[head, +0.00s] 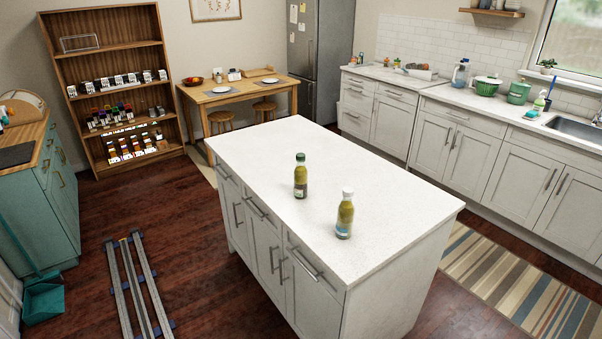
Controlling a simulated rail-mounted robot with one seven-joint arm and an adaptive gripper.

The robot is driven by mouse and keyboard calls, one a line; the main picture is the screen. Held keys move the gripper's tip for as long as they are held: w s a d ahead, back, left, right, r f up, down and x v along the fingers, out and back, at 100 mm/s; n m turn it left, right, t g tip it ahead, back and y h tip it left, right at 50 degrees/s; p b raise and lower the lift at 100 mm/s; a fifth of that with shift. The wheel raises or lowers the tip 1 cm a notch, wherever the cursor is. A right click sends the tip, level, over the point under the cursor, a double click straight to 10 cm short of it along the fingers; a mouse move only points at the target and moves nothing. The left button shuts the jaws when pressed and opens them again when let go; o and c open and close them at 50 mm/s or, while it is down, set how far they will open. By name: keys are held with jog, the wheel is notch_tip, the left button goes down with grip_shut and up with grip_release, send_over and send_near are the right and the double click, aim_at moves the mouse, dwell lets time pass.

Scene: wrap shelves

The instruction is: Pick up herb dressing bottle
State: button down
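Two bottles stand upright and apart on the white island top in the head view. One bottle (300,177) has a dark green cap, olive-green contents and a label. The other bottle (345,215) is nearer and to the right, with a white cap, yellow-green contents and a pale, bluish label low down. The labels are too small to read, so I cannot tell which is the herb dressing. My gripper is not in view.
The island top (400,200) is otherwise clear. A floor rail (139,290) runs left of the island. A wooden shelf (115,160) with rows of small items stands at the back left, beside a wooden table (205,99). Counters (470,98) line the right.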

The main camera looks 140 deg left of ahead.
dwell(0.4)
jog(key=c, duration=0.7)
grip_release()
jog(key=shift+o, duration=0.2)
